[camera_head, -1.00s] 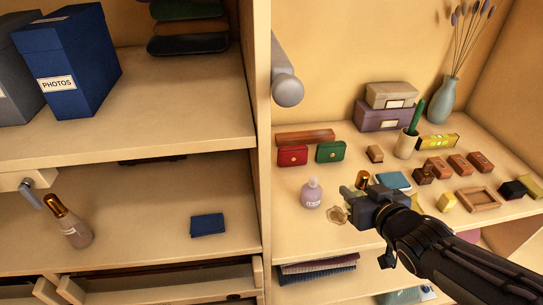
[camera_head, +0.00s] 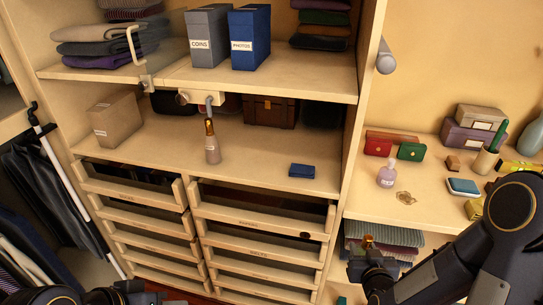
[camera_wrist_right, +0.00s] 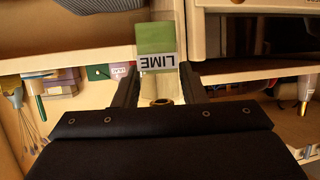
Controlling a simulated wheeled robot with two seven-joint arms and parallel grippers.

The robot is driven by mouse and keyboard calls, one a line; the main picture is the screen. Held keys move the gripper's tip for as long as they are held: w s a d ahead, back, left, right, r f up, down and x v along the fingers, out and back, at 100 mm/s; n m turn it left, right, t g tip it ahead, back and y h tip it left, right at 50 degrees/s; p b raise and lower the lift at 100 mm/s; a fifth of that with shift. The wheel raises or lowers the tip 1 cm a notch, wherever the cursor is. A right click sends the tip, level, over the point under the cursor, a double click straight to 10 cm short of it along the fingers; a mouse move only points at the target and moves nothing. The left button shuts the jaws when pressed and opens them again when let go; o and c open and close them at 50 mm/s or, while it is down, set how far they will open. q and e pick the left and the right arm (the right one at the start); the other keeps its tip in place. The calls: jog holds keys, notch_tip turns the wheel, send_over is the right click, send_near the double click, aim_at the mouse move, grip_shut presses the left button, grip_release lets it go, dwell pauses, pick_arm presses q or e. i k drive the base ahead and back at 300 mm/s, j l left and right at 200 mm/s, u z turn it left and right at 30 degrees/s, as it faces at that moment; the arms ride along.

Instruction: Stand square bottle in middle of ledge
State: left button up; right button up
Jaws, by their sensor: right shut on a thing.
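The square bottle (camera_wrist_right: 157,45), green with a white LIME label, is between the two fingers of my right gripper (camera_wrist_right: 160,84) in the right wrist view. Its gold cap is near the gripper palm. In the head view my right gripper (camera_head: 370,262) is low, in front of the right-hand counter (camera_head: 415,212), with the gold cap (camera_head: 368,241) showing above it; the bottle body is mostly hidden there. My left gripper (camera_head: 122,291) is only partly in view at the bottom left, and its fingers cannot be made out. Which surface is the ledge is not clear.
The middle shelf (camera_head: 255,158) holds a gold-capped pink bottle (camera_head: 212,145), a blue wallet (camera_head: 301,171) and a beige box (camera_head: 116,120), with clear room between. A lilac bottle (camera_head: 386,176) and small boxes stand on the right counter. An upright panel (camera_head: 358,110) divides the two.

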aim_at(156, 148)
jog(key=j+u, duration=0.1)
jog(key=u, duration=0.3)
jog(key=j+u, duration=0.1)
jog(key=u, duration=0.75)
jog(key=i+j+u, duration=0.1)
jog(key=u, duration=0.3)
jog(key=i+j+u, duration=0.15)
jog(key=u, duration=0.15)
jog(key=i+u, duration=0.35)
jog(key=i+z, duration=0.35)
jog(key=i+j+z, duration=0.15)
jog(key=i+z, duration=0.15)
jog(key=i, duration=0.1)
